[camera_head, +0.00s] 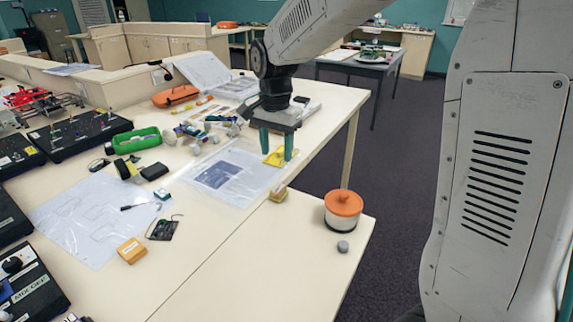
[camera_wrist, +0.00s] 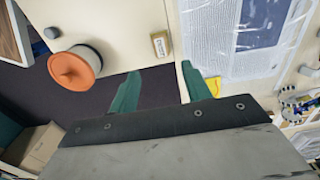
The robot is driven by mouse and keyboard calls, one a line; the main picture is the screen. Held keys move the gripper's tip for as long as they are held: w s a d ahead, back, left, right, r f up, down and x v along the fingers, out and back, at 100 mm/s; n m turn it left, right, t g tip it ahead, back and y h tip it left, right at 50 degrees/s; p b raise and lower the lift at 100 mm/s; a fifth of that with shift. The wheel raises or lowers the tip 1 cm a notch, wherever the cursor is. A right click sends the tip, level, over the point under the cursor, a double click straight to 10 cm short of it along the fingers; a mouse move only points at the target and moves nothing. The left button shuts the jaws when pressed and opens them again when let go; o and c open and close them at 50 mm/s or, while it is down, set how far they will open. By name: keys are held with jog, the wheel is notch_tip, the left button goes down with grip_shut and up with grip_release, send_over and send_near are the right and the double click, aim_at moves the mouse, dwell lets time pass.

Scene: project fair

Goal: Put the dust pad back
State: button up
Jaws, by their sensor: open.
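My gripper (camera_head: 277,155) is open and empty above the table edge, fingers pointing down. In the wrist view its two green fingers (camera_wrist: 160,72) are apart with nothing between them. No object is clearly marked as the dust pad. A small tan block (camera_head: 278,194) lies at the table edge, nearer the camera than my gripper; in the wrist view this block (camera_wrist: 160,44) lies beyond the fingertips. A flat yellow piece (camera_head: 273,159) shows just behind the fingers, and in the wrist view this yellow piece (camera_wrist: 214,86) is partly hidden by the right finger.
A white tub with an orange lid (camera_head: 343,203) and a small grey knob-like object (camera_head: 343,246) stand on the lower right surface. A clear sheet (camera_head: 238,172) lies left of my gripper. An orange-yellow box (camera_head: 131,250) sits front left. The front middle tabletop is clear.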

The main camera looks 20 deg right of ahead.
jog(key=s+d+r+n, duration=0.1)
jog(key=s+r+n, duration=0.2)
jog(key=s, duration=0.5)
jog(key=s+d+r+n, duration=0.1)
jog(key=s+r+n, duration=0.2)
jog(key=s, duration=0.5)
jog(key=s+d+f+n+t, duration=0.1)
jog(key=s+n, duration=0.3)
jog(key=s, duration=1)
jog(key=shift+d+f+n, duration=0.25)
jog(key=shift+f+n, duration=0.15)
jog(key=shift+f, duration=0.1)
